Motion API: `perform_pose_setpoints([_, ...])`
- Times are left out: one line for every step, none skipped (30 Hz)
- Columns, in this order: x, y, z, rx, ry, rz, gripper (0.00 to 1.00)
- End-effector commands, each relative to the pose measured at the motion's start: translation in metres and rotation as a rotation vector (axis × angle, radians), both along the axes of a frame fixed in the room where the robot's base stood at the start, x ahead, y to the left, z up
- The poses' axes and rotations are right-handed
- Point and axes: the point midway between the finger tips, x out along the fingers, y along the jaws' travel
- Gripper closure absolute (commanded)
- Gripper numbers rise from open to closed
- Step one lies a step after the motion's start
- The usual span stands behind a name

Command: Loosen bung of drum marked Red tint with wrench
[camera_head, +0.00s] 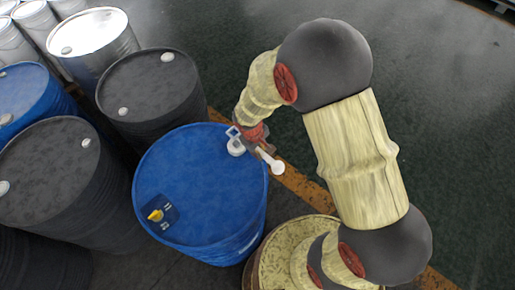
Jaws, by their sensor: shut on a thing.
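A blue drum (200,180) stands upright at the centre of the head view. Near its right rim is a white round piece (236,148), which looks like a bung or the head of a tool. My gripper (257,144) is over the right rim, shut on a pale wrench (275,165), whose rounded end sticks out past the rim. Whether the wrench is seated on the bung cannot be told. A dark blue patch with a yellow piece (155,214) is on the lid's lower left. Its small text is unreadable, so I cannot confirm a Red tint mark.
Black drums (150,85) stand close behind and left of the blue drum. Another blue drum (30,95), a silver drum (93,35) and several pale containers (35,20) are farther back. The dark floor (450,120) to the right is clear, with an orange line (300,187).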

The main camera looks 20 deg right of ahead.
Motion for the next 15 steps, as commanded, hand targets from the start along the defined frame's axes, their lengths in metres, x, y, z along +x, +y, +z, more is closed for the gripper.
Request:
perform_pose_setpoints([0.000, 0.000, -0.004, 0.000, 0.000, 0.000, 1.00])
perform_pose_setpoints([0.000, 0.000, -0.006, 0.000, 0.000, 0.000, 1.00])
perform_pose_setpoints([0.000, 0.000, -0.009, 0.000, 0.000, 0.000, 1.00])
perform_pose_setpoints([0.000, 0.000, -0.012, 0.000, 0.000, 0.000, 1.00])
perform_pose_setpoints([0.000, 0.000, -0.014, 0.000, 0.000, 0.000, 1.00])
perform_pose_setpoints([0.000, 0.000, -0.018, 0.000, 0.000, -0.001, 1.00])
perform_pose_setpoints([0.000, 0.000, -0.021, 0.000, 0.001, -0.001, 1.00])
perform_pose_setpoints([0.000, 0.000, -0.024, 0.000, 0.001, -0.001, 1.00])
perform_pose_setpoints([0.000, 0.000, -0.028, 0.000, 0.000, -0.001, 1.00])
perform_pose_setpoints([0.000, 0.000, -0.031, 0.000, 0.000, -0.001, 1.00])
perform_pose_setpoints([0.000, 0.000, -0.034, 0.000, 0.000, -0.001, 1.00])
perform_pose_setpoints([0.000, 0.000, -0.038, 0.000, 0.000, -0.001, 1.00])
perform_pose_setpoints([0.000, 0.000, -0.040, 0.000, 0.000, -0.001, 1.00])
perform_pose_setpoints([0.001, 0.000, -0.042, 0.000, -0.001, 0.000, 1.00])
perform_pose_setpoints([0.001, 0.000, -0.045, 0.000, -0.001, 0.000, 1.00])
